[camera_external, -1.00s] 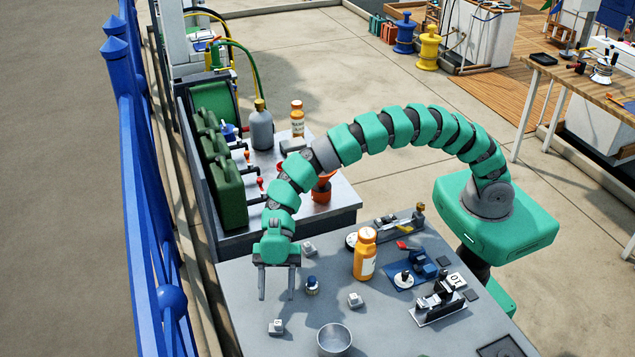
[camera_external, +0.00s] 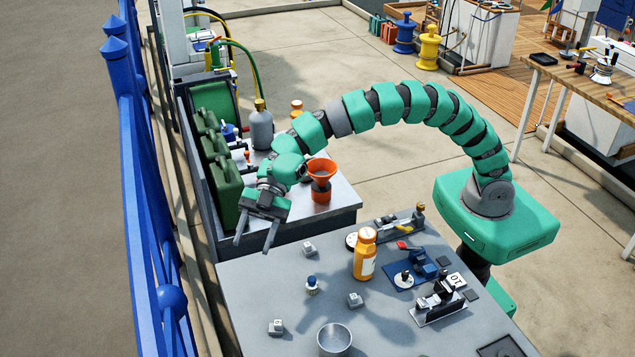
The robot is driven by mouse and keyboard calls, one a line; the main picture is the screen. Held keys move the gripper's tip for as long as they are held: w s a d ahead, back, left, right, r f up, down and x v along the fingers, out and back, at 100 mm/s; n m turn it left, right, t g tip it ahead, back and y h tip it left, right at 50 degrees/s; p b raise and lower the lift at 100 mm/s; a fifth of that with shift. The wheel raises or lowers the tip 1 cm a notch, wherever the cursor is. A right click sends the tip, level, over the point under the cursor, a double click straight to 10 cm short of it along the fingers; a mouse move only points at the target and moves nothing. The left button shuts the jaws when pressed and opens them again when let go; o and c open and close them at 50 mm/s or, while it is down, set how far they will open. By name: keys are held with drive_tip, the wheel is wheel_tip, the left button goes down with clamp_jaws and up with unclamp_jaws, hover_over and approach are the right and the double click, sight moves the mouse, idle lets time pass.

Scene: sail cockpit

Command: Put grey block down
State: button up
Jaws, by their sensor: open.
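Three small grey blocks stand apart on the grey table: one grey block (camera_external: 309,249) near the back edge, one grey block (camera_external: 354,300) near the middle, and one grey block (camera_external: 276,327) at the front left. The frames do not tell which one the task means. My gripper (camera_external: 256,246) is open and empty, raised above the table's back left corner, with its fingers pointing down and a little left. It is left of the nearest grey block and apart from all of them.
On the grey table (camera_external: 245,290) are a small blue-capped item (camera_external: 312,285), a metal cup (camera_external: 334,340), an orange bottle (camera_external: 364,254) and a blue fixture (camera_external: 412,267). An orange funnel (camera_external: 321,178) stands on the bench behind, beside green canisters (camera_external: 222,165). A blue fence (camera_external: 150,220) runs along the left.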

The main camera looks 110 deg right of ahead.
drive_tip(key=w+d+r+m+t+h, duration=0.1)
drive_tip(key=d+r+t, duration=0.15)
drive_tip(key=r, duration=0.75)
drive_tip(key=w+d+r+m+t+h, duration=0.1)
drive_tip(key=r+t, duration=0.3)
drive_tip(key=r, duration=0.6)
drive_tip(key=s+d+r+m+t+h, duration=0.2)
drive_tip(key=s+d+r+h, duration=0.15)
drive_tip(key=r, duration=0.55)
drive_tip(key=s+d+r+m+t+h, duration=0.3)
drive_tip(key=s+r, duration=0.1)
drive_tip(key=r, duration=0.4)
drive_tip(key=s+d+r+m+h, duration=0.2)
drive_tip(key=s+r+m+h, duration=0.15)
drive_tip(key=s, duration=0.25)
drive_tip(key=s+d+r+m+h, duration=0.2)
drive_tip(key=s+r, duration=0.2)
drive_tip(key=s, duration=0.2)
drive_tip(key=s+a+f+g+y, duration=0.1)
drive_tip(key=s+a+f+g, duration=0.1)
drive_tip(key=s, duration=0.6)
drive_tip(key=s+a+f+g+y, duration=0.1)
drive_tip(key=s+a+g+y, duration=0.1)
drive_tip(key=s, duration=0.6)
drive_tip(key=shift+a+f, duration=0.35)
drive_tip(key=shift+a, duration=0.3)
drive_tip(key=shift+m+g, duration=0.25)
